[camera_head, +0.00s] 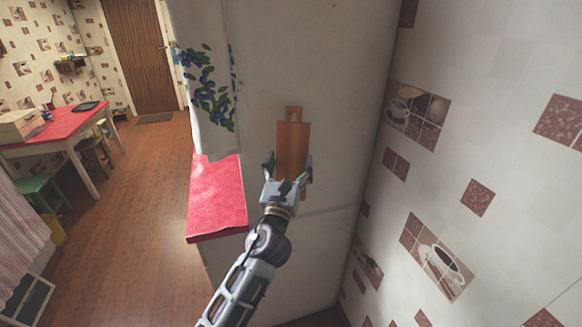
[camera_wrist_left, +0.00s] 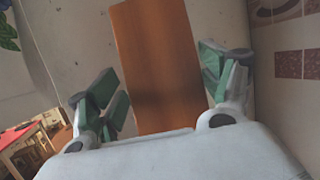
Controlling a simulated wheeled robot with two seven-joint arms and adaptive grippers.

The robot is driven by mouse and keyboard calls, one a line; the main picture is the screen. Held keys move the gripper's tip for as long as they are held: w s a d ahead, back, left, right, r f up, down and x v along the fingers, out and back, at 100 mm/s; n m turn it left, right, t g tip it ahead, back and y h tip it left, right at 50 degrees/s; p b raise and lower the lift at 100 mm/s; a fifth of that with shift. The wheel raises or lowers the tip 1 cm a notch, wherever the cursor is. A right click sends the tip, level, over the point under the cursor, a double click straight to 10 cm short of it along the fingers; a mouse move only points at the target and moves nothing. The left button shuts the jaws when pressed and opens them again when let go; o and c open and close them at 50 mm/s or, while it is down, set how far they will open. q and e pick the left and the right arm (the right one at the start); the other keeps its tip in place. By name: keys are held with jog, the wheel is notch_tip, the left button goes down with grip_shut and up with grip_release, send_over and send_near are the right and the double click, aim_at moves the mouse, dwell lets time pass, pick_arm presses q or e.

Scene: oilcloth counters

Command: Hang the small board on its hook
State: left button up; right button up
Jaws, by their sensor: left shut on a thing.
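The small board (camera_head: 293,140) is a brown wooden rectangle with a narrower top tab that has a hole. It is upright against or just in front of a pale upright surface (camera_head: 340,120); I cannot tell whether it touches. My left gripper (camera_head: 289,166) is shut on its lower part, one finger on each side. In the left wrist view, the board (camera_wrist_left: 160,60) rises between the green-padded fingers, and its top is cut off. I cannot make out a hook; the board may hide it. My right gripper is not in view.
A red counter (camera_head: 216,192) juts out left of the board, below a blue-berry vine decoration (camera_head: 210,92). A tiled-pattern wall (camera_head: 490,130) stands at the right. A red table (camera_head: 60,125) with a stool is far left, with open wooden floor (camera_head: 145,220) between.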

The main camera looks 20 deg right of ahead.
aim_at(286, 161)
pick_arm(q)
jog(key=shift+w+f+b, duration=0.2)
jog(key=shift+w+b, duration=0.3)
jog(key=shift+w, duration=1)
jog(key=shift+w+f+b, duration=0.35)
jog(key=shift+w+f, duration=0.1)
jog(key=shift+w, duration=0.3)
jog(key=o, duration=1.5)
jog(key=shift+a, duration=0.1)
jog(key=shift+o, duration=0.2)
jog(key=shift+s+f, duration=0.1)
jog(key=v, duration=1.1)
jog(key=shift+s+a, duration=0.15)
jog(key=shift+s, duration=0.2)
jog(key=shift+n, duration=0.3)
